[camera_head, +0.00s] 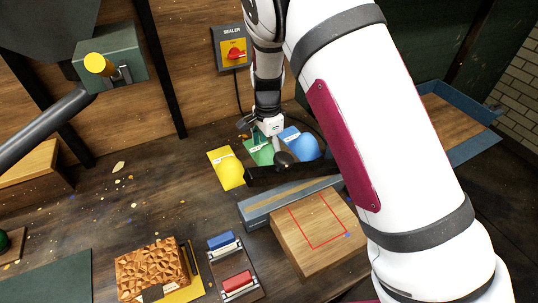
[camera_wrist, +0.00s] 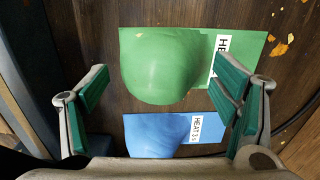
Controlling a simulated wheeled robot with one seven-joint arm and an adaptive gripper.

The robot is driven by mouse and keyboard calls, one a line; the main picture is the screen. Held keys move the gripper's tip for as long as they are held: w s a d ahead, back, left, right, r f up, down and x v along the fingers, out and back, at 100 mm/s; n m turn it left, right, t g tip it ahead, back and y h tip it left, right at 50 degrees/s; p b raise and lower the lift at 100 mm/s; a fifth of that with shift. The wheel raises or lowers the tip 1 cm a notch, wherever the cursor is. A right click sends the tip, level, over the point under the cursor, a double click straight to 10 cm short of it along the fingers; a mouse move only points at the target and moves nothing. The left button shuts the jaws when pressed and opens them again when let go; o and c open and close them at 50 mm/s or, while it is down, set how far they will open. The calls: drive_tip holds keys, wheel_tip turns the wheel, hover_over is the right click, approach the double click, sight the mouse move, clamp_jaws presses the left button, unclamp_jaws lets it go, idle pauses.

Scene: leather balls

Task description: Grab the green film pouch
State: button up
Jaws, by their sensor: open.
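The green film pouch (camera_head: 259,154) lies on the dark wooden bench, between a yellow pouch (camera_head: 228,170) and a blue pouch (camera_head: 304,146). My gripper (camera_head: 262,138) is over it and partly hides it in the head view. In the wrist view the green pouch (camera_wrist: 163,68) shows a rounded bulge and a white label partly covered by the right finger. My gripper (camera_wrist: 165,88) is open and empty, with its green-padded fingers apart on either side of the bulge. The blue pouch (camera_wrist: 160,135) lies below the green one there. Contact cannot be told.
A dark bar-shaped fixture (camera_head: 285,172) stands just in front of the pouches. A wooden block with a red outline (camera_head: 315,245) is nearer. A sealer switch box (camera_head: 232,48) is on the back wall. A blue-rimmed tray (camera_head: 470,150) is at right. The bench left of the yellow pouch is mostly clear.

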drive_tip(key=shift+f, duration=1.5)
drive_tip(key=shift+w, duration=0.1)
drive_tip(key=shift+c, duration=0.2)
drive_tip(key=c, duration=1.4)
drive_tip(key=shift+r, duration=0.1)
